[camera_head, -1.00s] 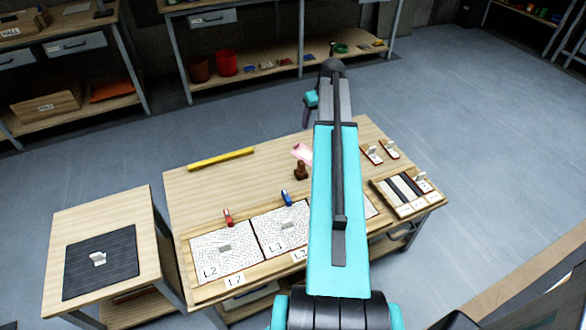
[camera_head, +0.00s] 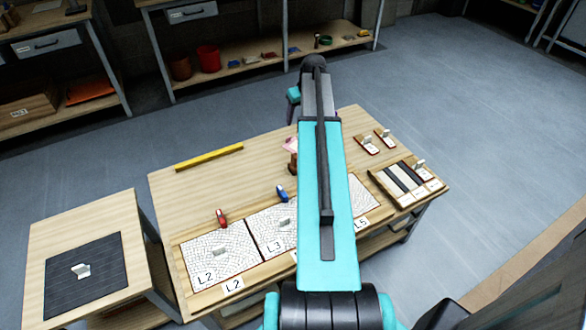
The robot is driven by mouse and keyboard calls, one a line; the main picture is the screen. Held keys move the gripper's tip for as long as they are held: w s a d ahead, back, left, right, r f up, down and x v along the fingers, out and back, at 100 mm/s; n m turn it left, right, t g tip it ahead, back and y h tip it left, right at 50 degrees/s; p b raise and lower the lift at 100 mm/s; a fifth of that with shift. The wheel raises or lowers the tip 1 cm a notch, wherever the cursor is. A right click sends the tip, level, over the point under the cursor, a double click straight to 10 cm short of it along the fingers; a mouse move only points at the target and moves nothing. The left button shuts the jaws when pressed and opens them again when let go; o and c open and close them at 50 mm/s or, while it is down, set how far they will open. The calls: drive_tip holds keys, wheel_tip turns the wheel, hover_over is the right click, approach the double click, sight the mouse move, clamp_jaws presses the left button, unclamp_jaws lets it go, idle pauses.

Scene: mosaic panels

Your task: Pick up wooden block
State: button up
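A small brown piece (camera_head: 291,161) stands on the wooden worktable (camera_head: 185,200), partly hidden behind my arm. It may be the wooden block, but its shape is not clear. A pink item (camera_head: 289,145) sits just behind it. My arm reaches away from the camera over the table. My gripper (camera_head: 291,112) is at its far end, small and dark beside a teal part, beyond the table's back edge in the picture. Its fingers are too small and too covered to tell whether they are open or hold anything.
White mosaic panels (camera_head: 222,240) lie along the table's front, with a red tool (camera_head: 221,218) and a blue tool (camera_head: 282,193) behind them. A yellow bar (camera_head: 209,157) lies at the back left. A sample tray (camera_head: 392,202) is at right. A side table (camera_head: 125,215) stands left.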

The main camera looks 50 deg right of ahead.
drive_tip(key=b, duration=1.4)
approach(296, 155)
drive_tip(key=f, duration=0.1)
drive_tip(key=shift+w+f, duration=0.1)
drive_tip(key=shift+f, duration=0.05)
drive_tip(key=shift+d, duration=0.1)
drive_tip(key=x, duration=0.8)
drive_tip(key=shift+b, duration=0.3)
drive_tip(key=shift+w+f, duration=0.1)
drive_tip(key=shift+f, duration=0.15)
drive_tip(key=shift+f, duration=0.1)
drive_tip(key=shift+x, duration=2.5)
